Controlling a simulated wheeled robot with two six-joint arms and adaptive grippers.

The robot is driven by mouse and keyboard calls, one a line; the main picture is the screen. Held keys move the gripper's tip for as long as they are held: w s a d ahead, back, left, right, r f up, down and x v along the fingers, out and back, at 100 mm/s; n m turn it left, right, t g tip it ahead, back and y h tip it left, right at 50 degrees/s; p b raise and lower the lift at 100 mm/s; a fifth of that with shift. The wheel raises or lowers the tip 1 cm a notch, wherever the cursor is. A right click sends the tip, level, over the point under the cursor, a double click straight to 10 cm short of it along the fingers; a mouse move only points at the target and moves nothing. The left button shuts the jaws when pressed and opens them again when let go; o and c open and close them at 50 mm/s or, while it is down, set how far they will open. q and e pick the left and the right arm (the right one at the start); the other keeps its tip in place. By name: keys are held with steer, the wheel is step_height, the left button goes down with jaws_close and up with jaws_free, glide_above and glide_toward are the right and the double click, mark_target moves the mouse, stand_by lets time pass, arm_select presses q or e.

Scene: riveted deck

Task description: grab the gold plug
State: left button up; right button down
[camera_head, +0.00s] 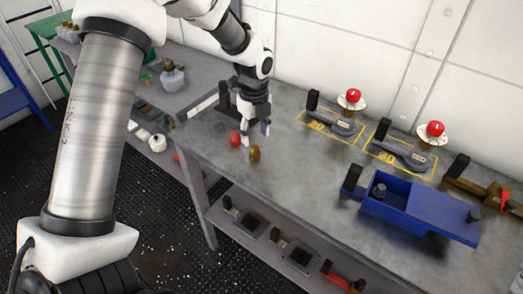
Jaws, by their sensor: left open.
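The gold plug (254,154) stands on the grey bench top near its front edge. A red plug (235,139) stands just left of it. My left gripper (256,134) points down over the bench, right behind the two plugs, with its fingers apart. I see nothing between the fingers. One finger comes close to the gold plug in the picture; I cannot tell whether they touch. My right gripper is not in view.
A blue box (397,199) with a flat lid stands at the right of the bench. The lower shelf (262,243) holds several dark parts. The bench between plugs and box is clear.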

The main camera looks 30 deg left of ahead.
mark_target(255, 148)
arm_select(q)
step_height(255, 148, down, 5)
steer(key=shift+s+r+p, duration=0.15)
steer(key=shift+r+p, duration=0.05)
steer(key=shift+p, duration=0.15)
steer(key=shift+w+f, duration=0.2)
steer(key=shift+f, duration=0.15)
steer(key=shift+s+r, duration=0.15)
steer(key=shift+s, duration=0.05)
steer(key=shift+c, duration=0.3)
steer(key=shift+s+d, duration=0.1)
jaws_close()
steer(key=shift+r, duration=0.1)
